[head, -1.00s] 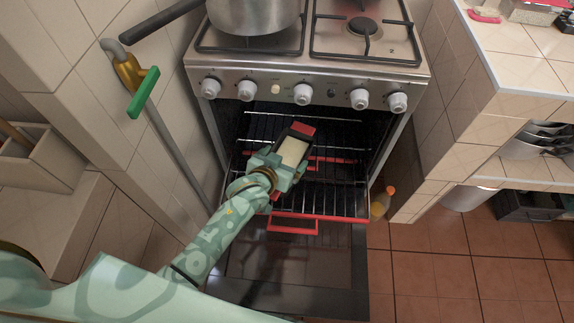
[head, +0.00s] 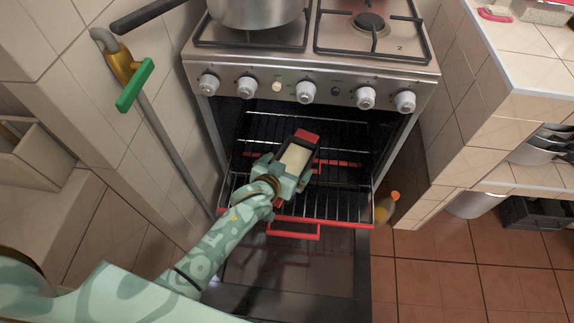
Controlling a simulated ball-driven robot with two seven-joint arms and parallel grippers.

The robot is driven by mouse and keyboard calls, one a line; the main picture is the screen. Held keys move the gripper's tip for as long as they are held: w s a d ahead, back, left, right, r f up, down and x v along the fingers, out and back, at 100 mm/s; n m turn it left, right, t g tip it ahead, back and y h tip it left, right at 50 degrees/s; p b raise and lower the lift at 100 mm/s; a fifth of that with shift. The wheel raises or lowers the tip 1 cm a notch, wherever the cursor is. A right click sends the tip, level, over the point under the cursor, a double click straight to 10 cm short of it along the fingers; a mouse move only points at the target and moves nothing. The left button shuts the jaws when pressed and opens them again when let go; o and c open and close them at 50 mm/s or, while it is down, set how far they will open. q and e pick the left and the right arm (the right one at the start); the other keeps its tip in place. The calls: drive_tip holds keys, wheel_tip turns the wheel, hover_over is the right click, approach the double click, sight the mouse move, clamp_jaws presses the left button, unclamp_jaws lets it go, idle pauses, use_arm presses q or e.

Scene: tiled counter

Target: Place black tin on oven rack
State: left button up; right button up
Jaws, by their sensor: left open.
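The oven is open, and its wire rack (head: 345,205) is pulled partly out, with a red strip along its front edge. A red bar (head: 335,163) shows farther back on the rack, and a red loop (head: 293,230) hangs at the front; I cannot tell whether these belong to the rack or to a tin. No black tin can be clearly made out. My left gripper (head: 293,165) is open over the rack and hides part of it; it holds nothing that I can see. My right gripper is not in view.
The lowered oven door (head: 290,265) lies below the rack. A pot (head: 255,10) stands on the hob. A yellow-orange bottle (head: 385,208) stands on the floor right of the oven. A dark box (head: 537,213) sits under the right shelf. A green-handled pipe (head: 136,87) is at left.

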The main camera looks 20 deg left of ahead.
use_arm(q)
drive_tip(key=p+v, duration=0.5)
drive_tip(key=v, duration=0.5)
drive_tip(key=shift+s+r, duration=0.15)
drive_tip(key=shift+r, duration=0.1)
drive_tip(key=shift+s+a+r, duration=0.15)
drive_tip(key=shift+s+a, duration=0.05)
drive_tip(key=shift+s, duration=0.45)
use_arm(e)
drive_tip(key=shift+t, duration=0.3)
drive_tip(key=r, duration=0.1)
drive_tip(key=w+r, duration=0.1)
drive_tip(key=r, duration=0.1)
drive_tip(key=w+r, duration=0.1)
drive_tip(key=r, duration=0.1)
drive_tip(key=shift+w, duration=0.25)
